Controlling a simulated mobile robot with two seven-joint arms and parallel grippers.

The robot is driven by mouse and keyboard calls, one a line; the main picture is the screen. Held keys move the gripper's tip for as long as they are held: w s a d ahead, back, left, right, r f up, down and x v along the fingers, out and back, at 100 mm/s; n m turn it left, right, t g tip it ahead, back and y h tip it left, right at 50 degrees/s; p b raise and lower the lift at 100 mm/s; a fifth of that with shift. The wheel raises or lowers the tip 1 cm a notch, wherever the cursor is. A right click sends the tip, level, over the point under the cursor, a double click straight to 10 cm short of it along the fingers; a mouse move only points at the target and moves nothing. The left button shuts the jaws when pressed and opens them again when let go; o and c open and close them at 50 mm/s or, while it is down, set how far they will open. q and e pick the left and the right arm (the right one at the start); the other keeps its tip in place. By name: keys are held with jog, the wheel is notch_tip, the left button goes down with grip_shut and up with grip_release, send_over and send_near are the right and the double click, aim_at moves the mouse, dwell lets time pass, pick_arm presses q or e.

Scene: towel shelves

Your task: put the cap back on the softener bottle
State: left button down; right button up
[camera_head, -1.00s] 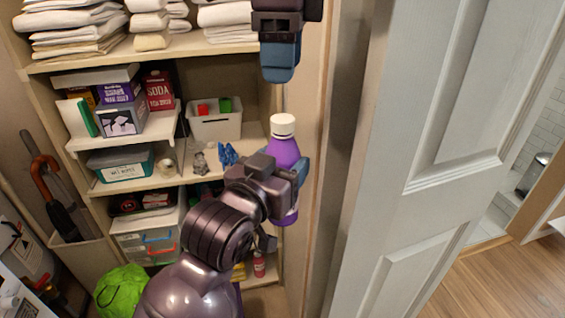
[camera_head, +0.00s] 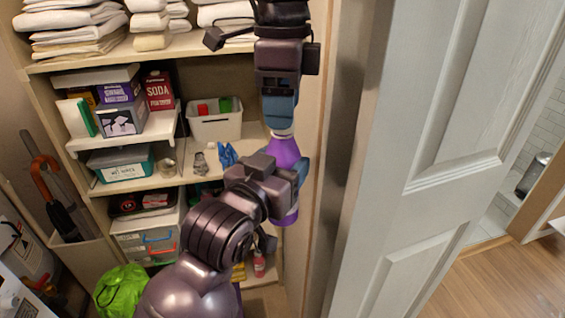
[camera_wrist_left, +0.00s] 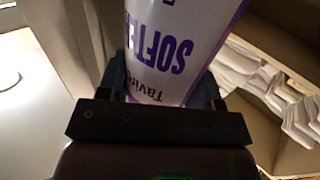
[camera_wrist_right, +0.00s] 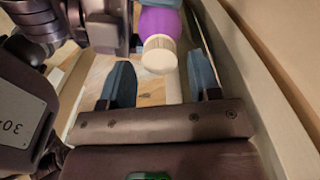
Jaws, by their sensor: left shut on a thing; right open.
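The softener bottle (camera_head: 284,152) is purple and upright, held in front of the shelves. Its white label with purple lettering fills the left wrist view (camera_wrist_left: 175,45). My left gripper (camera_head: 292,180) is shut around the bottle's body. The cream-white cap (camera_wrist_right: 159,54) sits at the top of the bottle in the right wrist view; I cannot tell how firmly it is seated. In the head view only a white sliver of it (camera_head: 282,133) shows.
The door frame and white door (camera_head: 440,150) stand close on the right. Behind are shelves with a white bin (camera_head: 214,127), a soda box (camera_head: 159,90), a wipes box (camera_head: 121,164) and folded towels (camera_head: 75,28). A green bag (camera_head: 121,290) lies low left.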

jog(key=shift+f, duration=0.85)
